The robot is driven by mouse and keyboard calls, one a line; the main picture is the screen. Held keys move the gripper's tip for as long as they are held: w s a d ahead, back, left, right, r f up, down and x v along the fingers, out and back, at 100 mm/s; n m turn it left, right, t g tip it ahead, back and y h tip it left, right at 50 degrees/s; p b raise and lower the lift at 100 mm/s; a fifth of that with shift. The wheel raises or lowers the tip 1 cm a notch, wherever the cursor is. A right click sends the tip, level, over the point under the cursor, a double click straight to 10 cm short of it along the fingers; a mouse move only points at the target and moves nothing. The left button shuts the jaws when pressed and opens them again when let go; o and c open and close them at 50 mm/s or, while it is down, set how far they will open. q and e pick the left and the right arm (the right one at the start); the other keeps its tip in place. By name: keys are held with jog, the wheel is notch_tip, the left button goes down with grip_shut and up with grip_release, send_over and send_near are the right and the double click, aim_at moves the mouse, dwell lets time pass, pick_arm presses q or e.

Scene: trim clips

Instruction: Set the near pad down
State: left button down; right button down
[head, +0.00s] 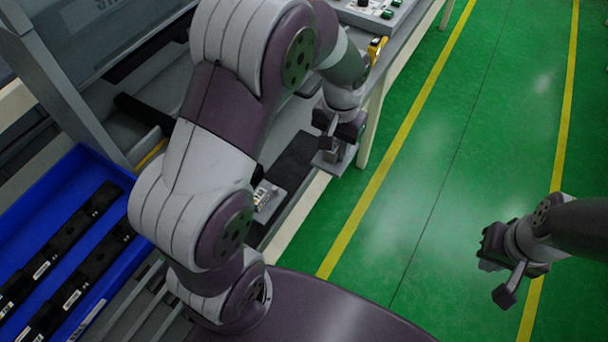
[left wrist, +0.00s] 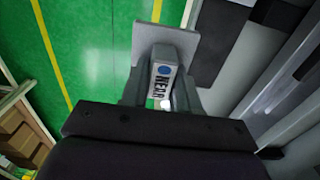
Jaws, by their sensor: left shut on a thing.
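The near pad is a grey plate with an upright grip block labelled "NEAR" and a blue dot. In the left wrist view the pad (left wrist: 180,38) sits between the fingers of my left gripper (left wrist: 160,88), which is shut on its block. In the head view the pad (head: 333,162) hangs under my left gripper (head: 338,138), by the edge of the grey bench and the green floor. I cannot tell any contact below it. My right gripper (head: 498,268) is open and empty over the green floor at the right.
Another plate with a labelled block (head: 267,198) lies on the bench beside a dark strip (head: 292,160). A blue tray (head: 125,262) with black parts is at left. A control box (head: 378,10) and a yellow item (head: 376,48) are at the top. Yellow lines mark the floor.

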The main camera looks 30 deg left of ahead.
pick_arm(q)
jog(key=a+f, duration=0.2)
jog(key=a, duration=0.1)
jog(key=w+a+f+p, duration=0.1)
jog(key=a+f, duration=0.1)
jog(key=a, duration=0.2)
jog(key=a+f+p, duration=0.1)
jog(key=a+f, duration=0.1)
jog(key=a, duration=0.1)
jog(key=shift+w+a, duration=0.25)
jog(key=shift+w, duration=0.15)
notch_tip(320, 180, down, 4)
jog(key=shift+s+a+r+p, duration=0.1)
jog(key=shift+r+p, duration=0.1)
jog(key=shift+p, duration=0.2)
jog(key=shift+a+f, duration=0.1)
jog(key=shift+f, duration=0.3)
jog(key=shift+f, duration=0.15)
jog(key=c, duration=0.8)
grip_release()
jog(key=shift+c, duration=0.2)
